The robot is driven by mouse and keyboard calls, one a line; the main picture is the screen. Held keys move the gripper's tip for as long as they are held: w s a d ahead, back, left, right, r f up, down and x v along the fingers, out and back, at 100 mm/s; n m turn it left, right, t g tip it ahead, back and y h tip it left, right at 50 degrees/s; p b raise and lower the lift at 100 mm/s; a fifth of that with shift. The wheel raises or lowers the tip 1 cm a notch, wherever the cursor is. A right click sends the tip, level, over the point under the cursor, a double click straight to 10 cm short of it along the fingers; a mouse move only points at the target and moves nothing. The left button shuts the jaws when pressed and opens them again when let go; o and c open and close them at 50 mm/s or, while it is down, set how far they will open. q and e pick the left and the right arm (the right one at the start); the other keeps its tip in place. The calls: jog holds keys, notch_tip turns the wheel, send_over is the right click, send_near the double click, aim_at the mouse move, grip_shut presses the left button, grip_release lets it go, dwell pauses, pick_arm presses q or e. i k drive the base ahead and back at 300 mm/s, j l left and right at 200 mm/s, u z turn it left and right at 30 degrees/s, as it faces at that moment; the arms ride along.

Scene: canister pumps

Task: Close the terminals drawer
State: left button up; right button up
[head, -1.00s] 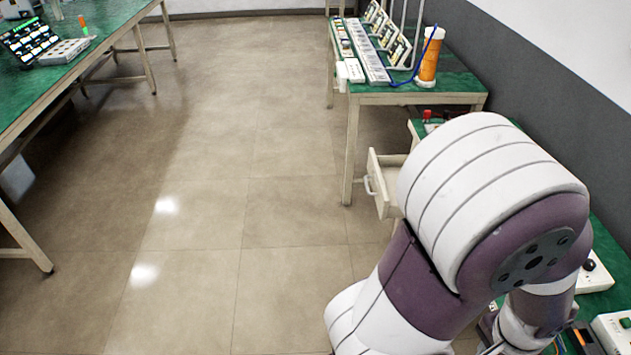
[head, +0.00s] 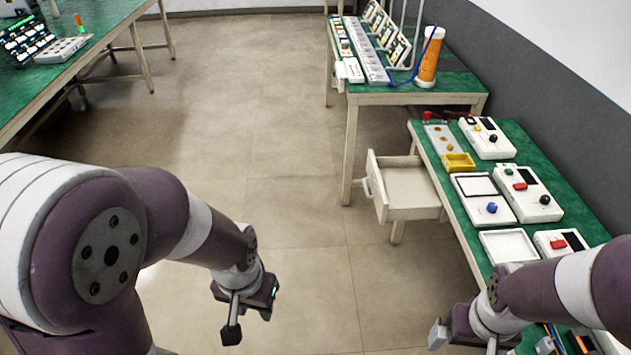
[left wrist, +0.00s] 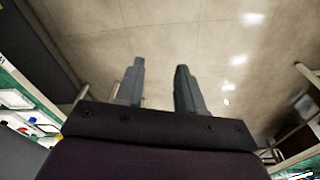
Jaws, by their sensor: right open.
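The pale wooden drawer (head: 410,188) stands pulled out from the left side of the green-topped bench at right. Its light handle (head: 369,188) is on the front panel facing left. The inside that shows looks empty. My left gripper (head: 249,321) hangs over the floor, left of and nearer than the drawer, apart from it. In the left wrist view its two fingers (left wrist: 158,88) are spread with only floor between them. My right gripper (head: 465,341) is open at the lower right, beside the bench's near part and well short of the drawer.
The bench (head: 540,150) bears white device boxes (head: 530,195), a yellow tray (head: 459,162) and a blue-knobbed unit (head: 484,200). A farther table (head: 410,97) holds an orange cylinder (head: 428,58) and a keyboard-like strip. Another table (head: 95,60) is at far left. The floor between is clear.

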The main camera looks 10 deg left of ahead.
aim_at(404, 188)
jog(key=i+j+z, duration=0.15)
jog(key=z, duration=0.25)
jog(key=i+j+z, duration=0.55)
jog(key=z, duration=0.2)
